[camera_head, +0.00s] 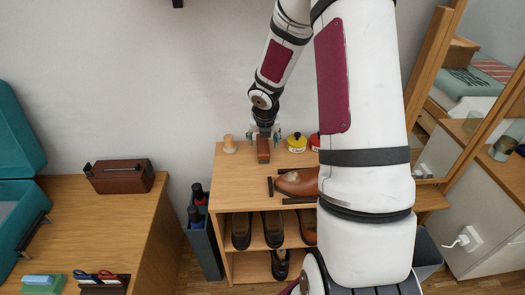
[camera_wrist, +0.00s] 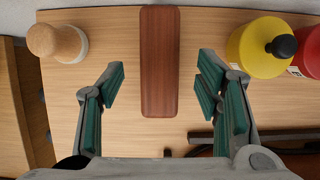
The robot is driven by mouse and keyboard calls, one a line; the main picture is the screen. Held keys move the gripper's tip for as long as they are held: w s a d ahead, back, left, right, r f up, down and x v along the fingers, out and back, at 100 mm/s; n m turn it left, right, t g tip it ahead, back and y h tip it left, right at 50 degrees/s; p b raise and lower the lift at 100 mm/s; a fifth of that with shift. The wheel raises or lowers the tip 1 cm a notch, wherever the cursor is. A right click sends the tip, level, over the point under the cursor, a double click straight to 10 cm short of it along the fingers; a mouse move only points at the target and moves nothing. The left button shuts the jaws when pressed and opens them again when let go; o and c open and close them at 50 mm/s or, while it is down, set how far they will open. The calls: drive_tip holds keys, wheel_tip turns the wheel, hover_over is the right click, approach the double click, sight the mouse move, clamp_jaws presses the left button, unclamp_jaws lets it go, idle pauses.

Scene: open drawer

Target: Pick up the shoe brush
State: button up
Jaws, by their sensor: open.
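The shoe brush shows as a long reddish-brown wooden block (camera_wrist: 159,62) in the wrist view, lying on the shelf top between and ahead of my fingers. In the head view the brush (camera_head: 263,149) shows just below my gripper (camera_head: 264,130). My gripper (camera_wrist: 155,90) is open, with one green-padded finger on each side of the brush's near end. Gaps of bare wood show between both fingers and the brush. The brush's bristles are hidden underneath.
A round wooden-topped item (camera_wrist: 58,42) stands left of the brush. A yellow tin (camera_wrist: 262,47) and a red tin (camera_wrist: 309,50) stand right. A brown shoe (camera_head: 298,182) sits on the shelf top (camera_head: 232,190), with dark bars beside it. Other shoes are below.

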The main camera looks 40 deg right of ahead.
sight(262, 144)
drive_tip(key=b+x, duration=0.2)
drive_tip(key=x, duration=0.2)
drive_tip(key=shift+r, duration=0.1)
drive_tip(key=c, duration=1.3)
drive_tip(key=shift+a+r+p, duration=0.2)
drive_tip(key=shift+r+p, duration=0.05)
drive_tip(key=shift+p, duration=0.05)
